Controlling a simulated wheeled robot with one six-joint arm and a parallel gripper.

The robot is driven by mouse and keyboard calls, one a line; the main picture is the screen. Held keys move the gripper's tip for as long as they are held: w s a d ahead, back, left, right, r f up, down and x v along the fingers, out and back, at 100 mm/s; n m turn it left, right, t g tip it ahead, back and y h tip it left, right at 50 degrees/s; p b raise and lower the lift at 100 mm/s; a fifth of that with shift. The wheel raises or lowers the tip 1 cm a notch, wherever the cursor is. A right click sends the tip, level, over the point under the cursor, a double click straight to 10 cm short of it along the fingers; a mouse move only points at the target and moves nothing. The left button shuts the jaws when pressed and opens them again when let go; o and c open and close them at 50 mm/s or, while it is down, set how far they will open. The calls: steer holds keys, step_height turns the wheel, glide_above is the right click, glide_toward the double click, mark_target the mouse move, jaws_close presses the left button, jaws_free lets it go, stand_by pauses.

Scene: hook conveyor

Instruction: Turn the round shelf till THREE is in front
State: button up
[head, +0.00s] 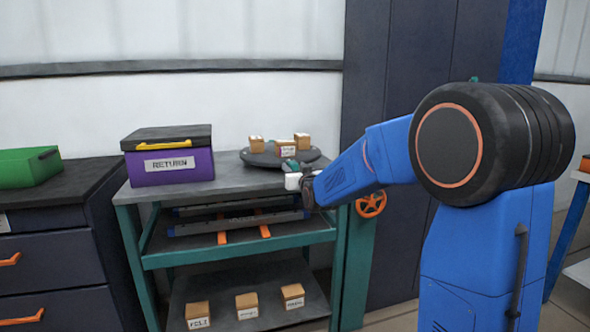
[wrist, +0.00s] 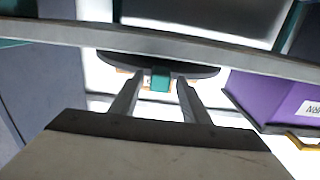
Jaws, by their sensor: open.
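The round shelf (head: 258,160) is a dark disc on top of the teal-framed cart. It carries three small brown boxes (head: 302,142) with white labels too small to read, so I cannot tell which is THREE. A teal tab (wrist: 160,82) sticks out from the disc's rim. My gripper (head: 298,180) is at the front edge of the disc. In the wrist view the disc (wrist: 120,62) shows beyond the fingers. The open fingers (wrist: 158,88) stand on either side of the tab, with a gap visible at each side.
A purple RETURN box (head: 170,165) with a dark lid stands left of the disc on the cart top (head: 215,186). Lower shelves hold dark bars and several small boxes (head: 246,304). A green bin (head: 25,167) sits on the drawer cabinet. An orange handwheel (head: 371,204) is right of the cart.

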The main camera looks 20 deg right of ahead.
mark_target(256, 162)
jaws_close()
steer(key=shift+a, duration=0.2)
steer(key=shift+w+a+m+h, duration=0.1)
steer(key=shift+a+m+h, duration=0.6)
steer(key=shift+a+h, duration=0.55)
steer(key=shift+w+a+m+g+h, duration=0.2)
steer(key=shift+a+m+h, duration=0.3)
steer(key=shift+a+h, duration=0.35)
steer(key=shift+w+a+m+g+h, duration=0.2)
steer(key=shift+a+m+h, duration=0.3)
steer(key=shift+a, duration=0.55)
steer(key=w+a+m+h, duration=0.1)
steer(key=a+m+g+h, duration=0.1)
steer(key=a+h, duration=0.1)
steer(key=w+a+m+g+h, duration=0.1)
steer(key=a, duration=0.1)
steer(key=shift+w+a+h, duration=0.25)
steer(key=shift+w+h, duration=0.05)
steer(key=shift+w+a+m+g+h, duration=1.25)
steer(key=shift+w+a+h, duration=0.25)
steer(key=shift+a, duration=0.2)
steer(key=shift+r, duration=0.1)
